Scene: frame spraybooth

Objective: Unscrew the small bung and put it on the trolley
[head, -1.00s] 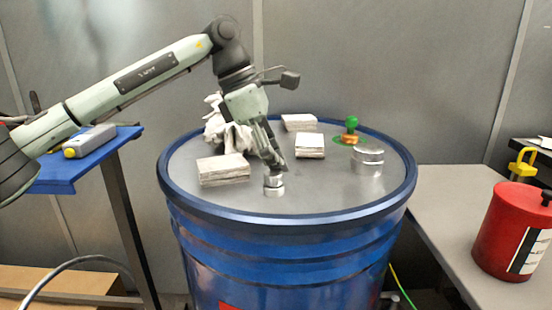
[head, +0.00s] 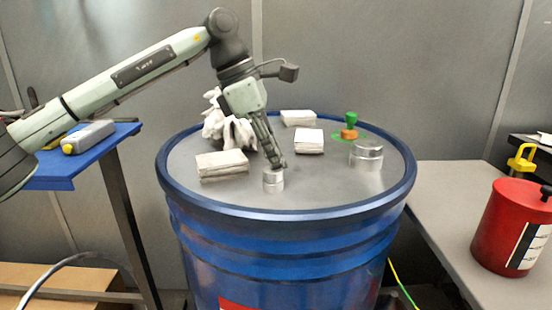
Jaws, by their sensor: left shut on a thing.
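The small bung (head: 273,183) is a short silver cylinder standing upright near the front of the blue drum's grey lid (head: 320,190). My left gripper (head: 276,165) reaches down from the upper left, and its fingers are shut on the top of the small bung. I cannot tell whether the bung is still threaded in. A larger silver bung (head: 366,156) stands to the right on the lid. A blue-topped trolley (head: 50,180) stands left of the drum. My right gripper is not in view.
White stacked pads (head: 222,165), a crumpled white cloth (head: 228,130) and a green-handled brass item (head: 350,128) sit on the lid. A grey bottle (head: 90,136) lies on the trolley. A red canister (head: 512,228) stands on the right bench (head: 440,200).

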